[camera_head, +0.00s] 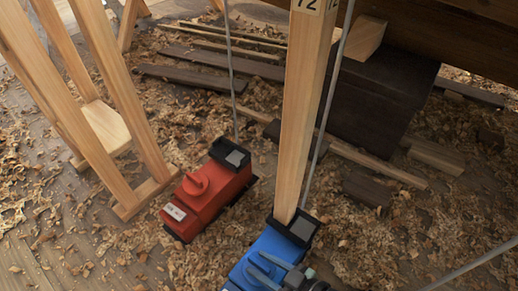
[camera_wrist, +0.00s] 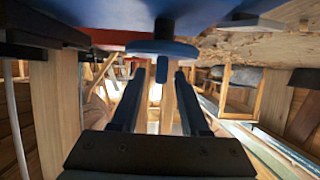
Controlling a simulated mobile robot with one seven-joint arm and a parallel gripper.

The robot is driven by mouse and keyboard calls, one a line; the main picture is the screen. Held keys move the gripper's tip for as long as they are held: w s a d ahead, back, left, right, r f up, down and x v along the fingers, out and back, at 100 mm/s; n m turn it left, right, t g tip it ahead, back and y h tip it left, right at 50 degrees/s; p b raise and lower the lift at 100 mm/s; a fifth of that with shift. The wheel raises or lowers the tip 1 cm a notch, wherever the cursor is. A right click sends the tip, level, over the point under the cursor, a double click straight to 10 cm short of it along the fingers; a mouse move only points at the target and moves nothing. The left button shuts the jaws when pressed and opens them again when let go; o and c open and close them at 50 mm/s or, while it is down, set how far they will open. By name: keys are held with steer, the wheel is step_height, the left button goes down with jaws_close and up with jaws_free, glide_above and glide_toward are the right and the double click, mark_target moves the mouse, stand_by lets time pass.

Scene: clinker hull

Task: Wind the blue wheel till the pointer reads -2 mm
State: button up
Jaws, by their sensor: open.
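The blue jack (camera_head: 258,250) stands on the shavings-covered floor at the bottom of the head view, under a wooden post (camera_head: 305,110). Its blue wheel (camera_wrist: 150,47) shows in the wrist view as a flat disc, with a small dark-blue handle (camera_wrist: 162,68) sticking out from it. My gripper (camera_wrist: 158,76) is open, its two dark fingers pointing at the wheel, one on each side of the handle. I cannot tell whether they touch it. In the head view, grey arm parts partly cover the wheel. I cannot make out the pointer or its scale.
A red jack (camera_head: 208,197) with a red wheel stands to the left of the blue one. A wooden trestle frame (camera_head: 110,125) is at the left. Dark planks (camera_head: 210,62) and a dark block (camera_head: 378,100) lie behind. Thin rods rise near both jacks.

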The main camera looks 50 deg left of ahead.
steer(key=shift+s+a+f, duration=0.15)
steer(key=shift+a+f, duration=0.1)
steer(key=shift+a, duration=0.35)
jaws_close()
